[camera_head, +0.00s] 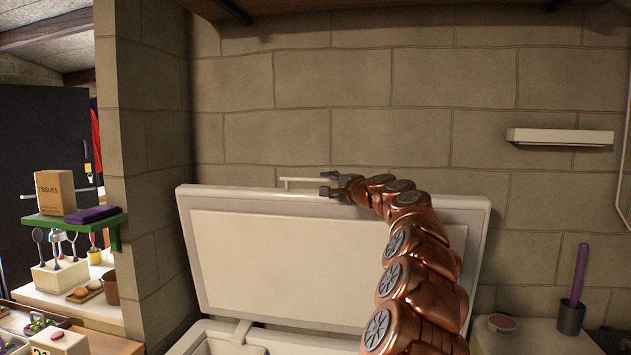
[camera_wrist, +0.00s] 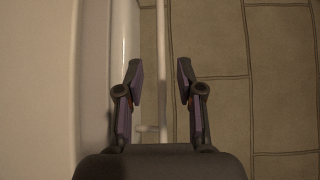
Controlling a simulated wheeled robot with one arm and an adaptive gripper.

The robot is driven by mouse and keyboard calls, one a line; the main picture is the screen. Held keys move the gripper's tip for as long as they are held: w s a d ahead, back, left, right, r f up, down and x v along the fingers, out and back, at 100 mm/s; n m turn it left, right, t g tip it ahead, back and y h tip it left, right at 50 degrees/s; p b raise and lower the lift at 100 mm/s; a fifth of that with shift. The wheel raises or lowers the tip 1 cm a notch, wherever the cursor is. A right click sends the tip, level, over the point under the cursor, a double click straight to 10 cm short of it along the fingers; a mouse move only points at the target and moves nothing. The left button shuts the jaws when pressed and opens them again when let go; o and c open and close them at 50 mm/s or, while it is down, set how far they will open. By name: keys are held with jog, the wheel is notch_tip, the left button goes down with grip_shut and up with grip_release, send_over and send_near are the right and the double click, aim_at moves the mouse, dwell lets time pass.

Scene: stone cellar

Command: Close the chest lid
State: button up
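The chest is white, and its lid (camera_head: 270,260) stands raised, leaning back near the block wall in the head view. A thin pale bar handle (camera_head: 298,180) runs along the lid's top edge. My gripper (camera_head: 326,184) is at the right part of this handle. In the wrist view, my gripper (camera_wrist: 159,80) is open, with its two fingers apart. The lid (camera_wrist: 50,80) fills the left side there. My arm hides the lid's right part in the head view.
The stone wall (camera_head: 400,90) is close behind the lid. A white wall shelf (camera_head: 560,137) is at upper right. A purple-handled tool in a dark cup (camera_head: 571,318) and a small round tin (camera_head: 501,323) stand right of the chest. A green shelf (camera_head: 75,224) holds a tissue box at left.

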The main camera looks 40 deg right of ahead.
aim_at(317, 181)
jog(key=shift+w+d+r+p, duration=0.1)
jog(key=shift+w+d+p, duration=0.15)
jog(key=shift+w, duration=0.45)
jog(key=shift+w+d+f+p, duration=0.1)
jog(key=shift+w+d+p, duration=0.2)
jog(key=shift+w, duration=0.35)
jog(key=shift+w+d+r+p, duration=0.1)
jog(key=shift+w+p, duration=0.25)
jog(key=shift+w, duration=0.35)
jog(key=shift+w+d+p, duration=0.1)
jog(key=shift+w+p, duration=0.2)
jog(key=shift+w, duration=0.45)
jog(key=shift+w+d, duration=0.15)
jog(key=shift+w, duration=0.3)
jog(key=shift+w+p, duration=0.35)
jog(key=shift+w, duration=0.15)
jog(key=shift+c, duration=0.4)
grip_shut()
